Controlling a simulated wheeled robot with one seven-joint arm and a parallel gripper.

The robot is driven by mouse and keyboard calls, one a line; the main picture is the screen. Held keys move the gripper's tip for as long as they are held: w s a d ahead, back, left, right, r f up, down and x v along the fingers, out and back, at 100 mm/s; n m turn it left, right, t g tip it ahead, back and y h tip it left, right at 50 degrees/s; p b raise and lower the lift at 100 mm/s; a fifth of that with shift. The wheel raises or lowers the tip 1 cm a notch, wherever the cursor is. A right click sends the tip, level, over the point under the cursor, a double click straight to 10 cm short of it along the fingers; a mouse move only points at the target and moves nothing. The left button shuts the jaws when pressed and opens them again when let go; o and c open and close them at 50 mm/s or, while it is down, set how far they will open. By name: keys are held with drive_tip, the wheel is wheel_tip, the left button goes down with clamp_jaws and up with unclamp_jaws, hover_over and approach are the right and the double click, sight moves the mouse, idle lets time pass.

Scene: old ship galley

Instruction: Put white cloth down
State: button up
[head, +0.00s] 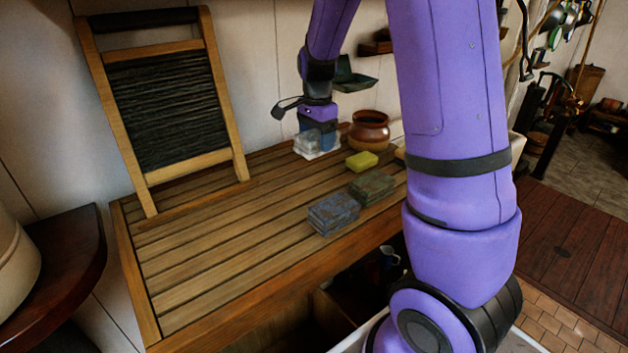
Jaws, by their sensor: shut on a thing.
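My gripper (318,128) is over the far part of the slatted wooden counter, pointing down, at the end of my purple arm. It is shut on the white cloth (309,148), a small pale crumpled bundle just below the fingers. The cloth is at or very close to the counter surface; I cannot tell whether it touches. The fingertips are partly hidden by the cloth and the gripper body.
The slatted counter (215,257) is bare at left and front. A washboard (165,100) leans on the wall. A yellow sponge (362,160), a greenish block (372,187), a blue-grey block (333,213) and a brown pot (369,130) stand right of the cloth.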

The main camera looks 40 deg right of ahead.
sight(317, 182)
drive_tip(key=shift+f, duration=0.1)
drive_tip(key=shift+f, duration=4.7)
drive_tip(key=shift+f, duration=0.1)
drive_tip(key=o, duration=1)
drive_tip(key=r, duration=1)
drive_tip(key=shift+s+a+r, duration=0.1)
drive_tip(key=shift+a+r, duration=0.1)
drive_tip(key=shift+r, duration=0.2)
drive_tip(key=s+a+r+n+t, duration=0.1)
drive_tip(key=s+a+r+n, duration=0.3)
drive_tip(key=s, duration=0.4)
drive_tip(key=s+a+r+n+t, duration=0.2)
drive_tip(key=s+a+r+n, duration=0.2)
drive_tip(key=s, duration=0.5)
drive_tip(key=s+a+r+n+t, duration=0.2)
drive_tip(key=s+a+r+n, duration=0.2)
drive_tip(key=s+r+n, duration=0.3)
drive_tip(key=shift+s+a+r+n, duration=0.1)
drive_tip(key=shift+s+a+n, duration=0.1)
drive_tip(key=shift+s+n, duration=0.4)
drive_tip(key=shift+s+a+n, duration=0.15)
drive_tip(key=shift+s+n, duration=0.35)
drive_tip(key=shift+s, duration=0.05)
